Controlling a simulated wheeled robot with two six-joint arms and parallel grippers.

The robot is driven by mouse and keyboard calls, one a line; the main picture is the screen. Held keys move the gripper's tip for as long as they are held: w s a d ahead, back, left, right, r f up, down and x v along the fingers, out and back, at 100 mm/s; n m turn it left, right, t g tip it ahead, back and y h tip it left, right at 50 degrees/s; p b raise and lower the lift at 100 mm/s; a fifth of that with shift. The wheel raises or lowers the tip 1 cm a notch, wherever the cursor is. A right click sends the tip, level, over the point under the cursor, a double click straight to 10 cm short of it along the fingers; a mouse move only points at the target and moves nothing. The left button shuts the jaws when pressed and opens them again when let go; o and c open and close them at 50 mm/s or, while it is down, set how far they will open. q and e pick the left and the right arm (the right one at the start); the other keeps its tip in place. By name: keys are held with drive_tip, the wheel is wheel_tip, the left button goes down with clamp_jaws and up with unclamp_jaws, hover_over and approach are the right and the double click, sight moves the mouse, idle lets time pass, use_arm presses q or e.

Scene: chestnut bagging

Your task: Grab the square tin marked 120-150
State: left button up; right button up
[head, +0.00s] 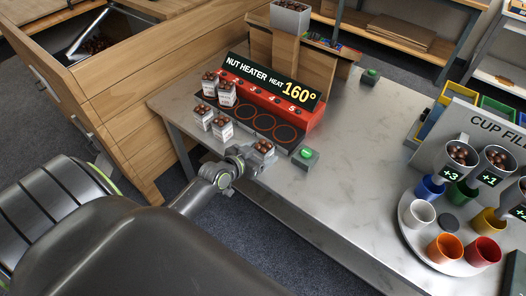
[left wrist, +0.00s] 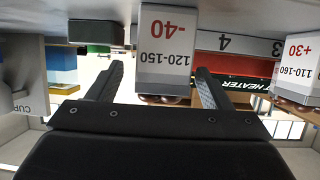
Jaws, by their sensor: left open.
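The square tin marked 120-150 (left wrist: 163,57) is white with a red -40 on its face and brown chestnuts in its top. It appears upside down in the left wrist view, between my two dark fingers. In the head view this tin (head: 264,152) stands near the table's front edge, in front of the nut heater. My left gripper (head: 250,160) is at the tin, partly hidden by its own wrist. In the left wrist view the left gripper (left wrist: 160,75) is open, with a finger on each side of the tin and visible gaps. My right gripper is not in view.
Several similar tins (head: 222,129) stand to the left. The red nut heater (head: 270,92) reads 160° behind. A green button box (head: 305,157) stands close to the right. A round tray (head: 408,222) with coloured cups is further right. The table's middle is clear.

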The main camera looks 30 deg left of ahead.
sight(267, 149)
use_arm(q)
drive_tip(key=shift+x, duration=2)
drive_tip(key=shift+a, duration=0.1)
drive_tip(key=c, duration=1.1)
